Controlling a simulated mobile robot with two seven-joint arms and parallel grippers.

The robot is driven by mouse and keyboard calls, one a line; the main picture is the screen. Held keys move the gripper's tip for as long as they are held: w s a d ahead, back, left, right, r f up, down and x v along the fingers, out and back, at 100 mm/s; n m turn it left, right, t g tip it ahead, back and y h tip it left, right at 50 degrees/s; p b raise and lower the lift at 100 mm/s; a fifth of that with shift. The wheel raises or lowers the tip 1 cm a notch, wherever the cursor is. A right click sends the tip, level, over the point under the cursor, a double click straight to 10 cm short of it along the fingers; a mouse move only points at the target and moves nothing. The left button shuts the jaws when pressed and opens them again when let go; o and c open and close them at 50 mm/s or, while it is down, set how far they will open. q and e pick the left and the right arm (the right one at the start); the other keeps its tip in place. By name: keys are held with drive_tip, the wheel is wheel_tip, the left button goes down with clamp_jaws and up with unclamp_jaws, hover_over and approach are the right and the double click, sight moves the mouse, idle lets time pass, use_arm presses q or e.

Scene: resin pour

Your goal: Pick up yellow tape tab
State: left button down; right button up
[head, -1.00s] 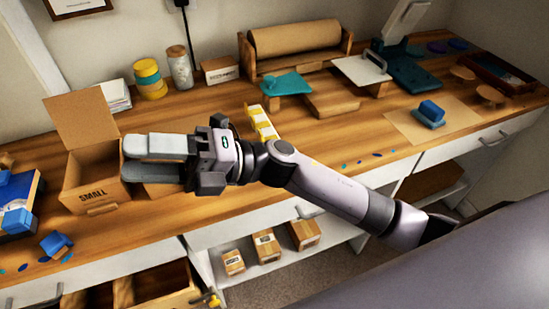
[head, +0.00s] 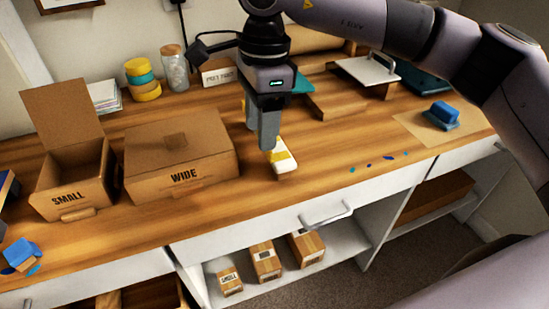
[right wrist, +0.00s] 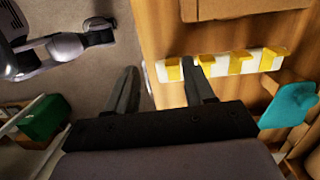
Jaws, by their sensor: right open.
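A white strip bearing several yellow tape tabs lies on the wooden worktop. In the head view its near end (head: 283,168) shows, with a yellow tab (head: 281,156) on it; my gripper hides most of the rest. In the right wrist view the strip shows nearly whole, with an end tab (right wrist: 173,70) and more tabs to its right. My right gripper (head: 262,135) points down over the strip, open and empty. In the right wrist view the strip's left end lies between the fingertips (right wrist: 159,66). Whether the fingers are level with the tab I cannot tell. My left gripper is out of view.
A closed WIDE box (head: 180,160) stands left of the strip, and an open SMALL box (head: 72,185) beyond it. A teal object (right wrist: 290,104) lies near the strip's right end in the right wrist view. The worktop right of the strip is mostly clear.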

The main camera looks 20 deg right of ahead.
drive_tip(key=shift+h, duration=0.4)
drive_tip(key=f, duration=0.2)
drive_tip(key=w+d+f, duration=0.1)
drive_tip(key=f, duration=0.3)
drive_tip(key=shift+w+d, duration=0.15)
drive_tip(key=shift+d, duration=0.2)
drive_tip(key=shift+c, duration=0.3)
drive_tip(key=c, duration=0.9)
